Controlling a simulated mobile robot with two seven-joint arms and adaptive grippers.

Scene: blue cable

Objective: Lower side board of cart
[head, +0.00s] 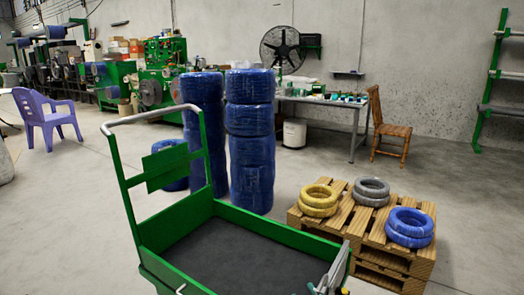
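The green cart (277,233) stands in the lower middle, with a dark flat bed (235,258) that is empty where it shows. Its far side board is upright, running from the handle end to the right corner. The handle frame (152,114) rises at the left end, with a green plate on it. The near side is cut by the bottom edge, so I cannot tell how its board stands. A grey metallic shape at the right corner looks like my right gripper (325,284), partly cut off; its fingers are unclear. My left gripper is not visible.
A wooden pallet stack (408,262) with yellow, grey and blue coils stands right of the cart. Tall blue coil stacks (251,150) stand behind it. A purple chair (48,118), workbench (350,105) and wooden chair (390,125) are farther back.

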